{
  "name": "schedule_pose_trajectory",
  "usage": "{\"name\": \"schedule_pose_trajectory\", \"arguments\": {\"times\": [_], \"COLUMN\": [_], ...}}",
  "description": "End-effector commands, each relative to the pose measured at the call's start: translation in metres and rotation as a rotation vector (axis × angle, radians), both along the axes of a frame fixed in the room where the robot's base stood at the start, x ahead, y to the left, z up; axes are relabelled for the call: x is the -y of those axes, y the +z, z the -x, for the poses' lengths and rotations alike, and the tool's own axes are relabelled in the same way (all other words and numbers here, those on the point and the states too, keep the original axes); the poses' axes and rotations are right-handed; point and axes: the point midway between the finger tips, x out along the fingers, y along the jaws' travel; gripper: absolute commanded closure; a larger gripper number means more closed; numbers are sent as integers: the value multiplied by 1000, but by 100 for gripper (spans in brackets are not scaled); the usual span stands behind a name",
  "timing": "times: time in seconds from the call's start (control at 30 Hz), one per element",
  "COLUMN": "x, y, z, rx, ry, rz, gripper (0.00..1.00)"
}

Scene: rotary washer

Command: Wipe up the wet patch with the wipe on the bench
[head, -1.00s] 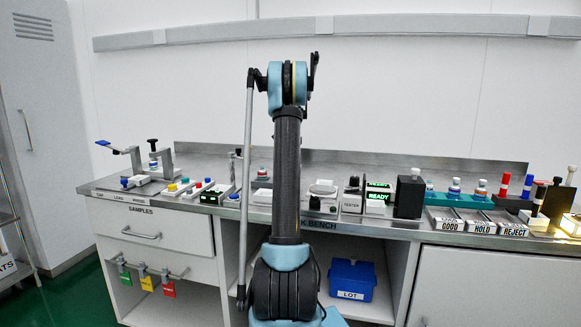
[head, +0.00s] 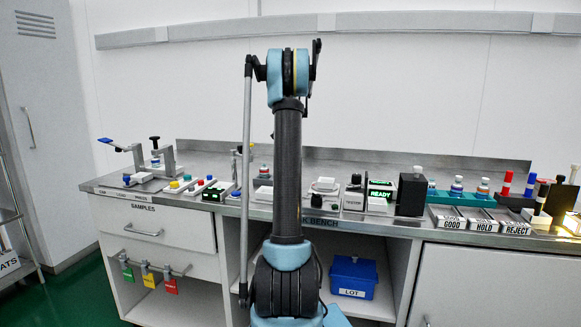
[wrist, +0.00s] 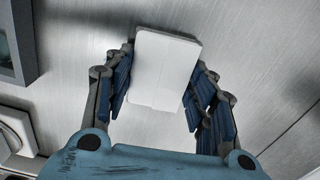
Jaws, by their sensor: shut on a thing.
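In the wrist view, my gripper (wrist: 163,88) is shut on a white, flat, block-like wipe (wrist: 166,58), with a blue-padded finger on either side. The wipe is over the brushed-metal bench top (wrist: 262,45); I cannot tell if it touches it. A dark shade lies on the metal around the wipe's left side. I cannot make out the wet patch in either view. In the head view, my arm stands in front of the bench (head: 345,172) and my gripper is hidden.
In the wrist view, a grey-edged fixture (wrist: 18,40) is at upper left and a white round-topped device (wrist: 14,132) at lower left. In the head view, the bench holds a black box (head: 411,194), a READY display (head: 380,194) and labelled trays (head: 484,226) at right.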

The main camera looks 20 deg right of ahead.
Motion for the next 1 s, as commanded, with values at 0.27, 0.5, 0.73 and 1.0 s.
{"name": "schedule_pose_trajectory", "arguments": {"times": [0.27,0.5,0.73,1.0], "x": [-11,-17,-24,-34], "y": [-1,-3,-2,-1], "z": [17,26,35,51], "rx": [0,-2,-3,-2], "ry": [0,-1,0,0], "rz": [0,-1,-1,-1], "gripper": [68,68,68,68]}}
